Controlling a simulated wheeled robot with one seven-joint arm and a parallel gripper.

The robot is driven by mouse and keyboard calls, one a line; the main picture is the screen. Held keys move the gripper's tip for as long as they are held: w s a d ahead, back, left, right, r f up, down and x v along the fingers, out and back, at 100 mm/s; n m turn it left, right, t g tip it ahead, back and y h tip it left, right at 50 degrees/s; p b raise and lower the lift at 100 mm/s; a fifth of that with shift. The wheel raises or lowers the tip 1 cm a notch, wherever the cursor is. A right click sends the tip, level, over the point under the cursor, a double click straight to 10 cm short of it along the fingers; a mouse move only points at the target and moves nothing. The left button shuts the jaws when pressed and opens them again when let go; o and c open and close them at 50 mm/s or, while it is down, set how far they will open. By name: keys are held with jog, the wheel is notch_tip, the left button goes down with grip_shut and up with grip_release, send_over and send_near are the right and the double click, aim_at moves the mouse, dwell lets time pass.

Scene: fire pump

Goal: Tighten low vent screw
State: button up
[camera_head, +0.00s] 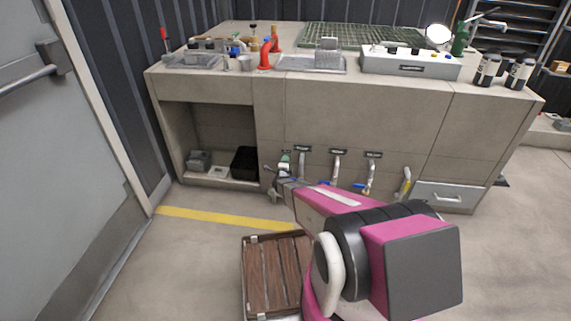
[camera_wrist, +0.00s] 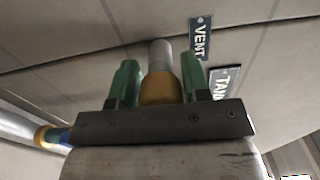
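In the wrist view, a brass piece (camera_wrist: 161,88) with a grey cylinder (camera_wrist: 160,54) above it stands between the two green fingers of my gripper (camera_wrist: 160,78). The fingers are apart, one on each side of the brass, close to it; whether they press on it I cannot tell. A plate reading VENT (camera_wrist: 201,39) is just to the right. In the head view, my gripper (camera_head: 284,168) is at the low front of the cabinet, at the leftmost of several fittings, below small label plates (camera_head: 303,148). The screw itself is largely hidden there by my gripper.
Pipes with blue-handled valves (camera_head: 367,187) and a yellow-marked pipe (camera_head: 405,184) lie right of my gripper. A second plate (camera_wrist: 224,82) hangs beside the VENT plate. An open cabinet bay (camera_head: 222,135) is on the left.

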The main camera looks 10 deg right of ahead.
jog(key=shift+o, duration=0.8)
jog(key=shift+s, duration=0.1)
jog(key=v, duration=1)
jog(key=shift+s+a, duration=0.15)
jog(key=shift+s, duration=0.15)
jog(key=shift+r, duration=0.1)
jog(key=s+a+r+n+g+y, duration=0.1)
jog(key=s+r+n+g+y, duration=0.15)
jog(key=r+n, duration=0.3)
jog(key=s+a+r+n+g+y, duration=0.2)
jog(key=r+n+g+y, duration=0.2)
jog(key=r+n, duration=0.15)
jog(key=s+d+r+n+g, duration=0.3)
jog(key=s+r+n+g, duration=0.2)
jog(key=s, duration=0.6)
jog(key=s+d+r+n+g, duration=0.2)
jog(key=s+r+n+g, duration=0.3)
jog(key=s+r, duration=0.3)
jog(key=s+h, duration=0.1)
jog(key=s, duration=0.3)
jog(key=shift+s+d+r+n, duration=0.2)
jog(key=shift+s+d+n, duration=0.1)
jog(key=shift+d+n, duration=0.1)
jog(key=shift+g, duration=0.25)
